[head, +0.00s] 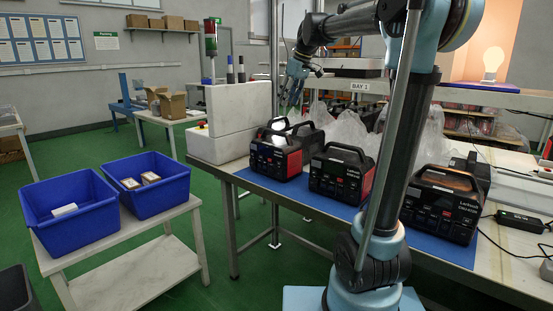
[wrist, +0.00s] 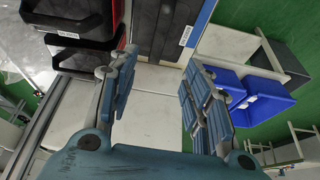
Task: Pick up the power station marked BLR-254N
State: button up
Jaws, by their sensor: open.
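Several black power stations with top handles stand on the blue mat: a red-sided one at the left (head: 275,160), a red-sided one in the middle (head: 340,173) and a grey-black one at the right (head: 440,207). Others are partly hidden behind them. I cannot read BLR-254N on any of them. My gripper (head: 292,88) hangs above and behind the left power station, apart from it. In the wrist view my gripper (wrist: 158,78) is open with nothing between its fingers. A red and black body with a small white label (wrist: 68,35) shows at upper left there; the label is unreadable.
White boxes (head: 230,120) stand at the table's left end. Clear plastic wrap (head: 350,128) lies behind the power stations. A black adapter (head: 519,221) with cables is at the right. Two blue bins (head: 70,225) sit on a low bench at the left.

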aim_at(277, 131)
jog(key=x, duration=1.1)
jog(key=shift+f, duration=0.4)
jog(key=x, duration=0.3)
jog(key=shift+w+a+f, duration=0.25)
jog(key=shift+w+f, duration=0.05)
jog(key=shift+w+a+f, duration=0.15)
jog(key=shift+a+f, duration=0.05)
jog(key=shift+f, duration=0.45)
grip_shut()
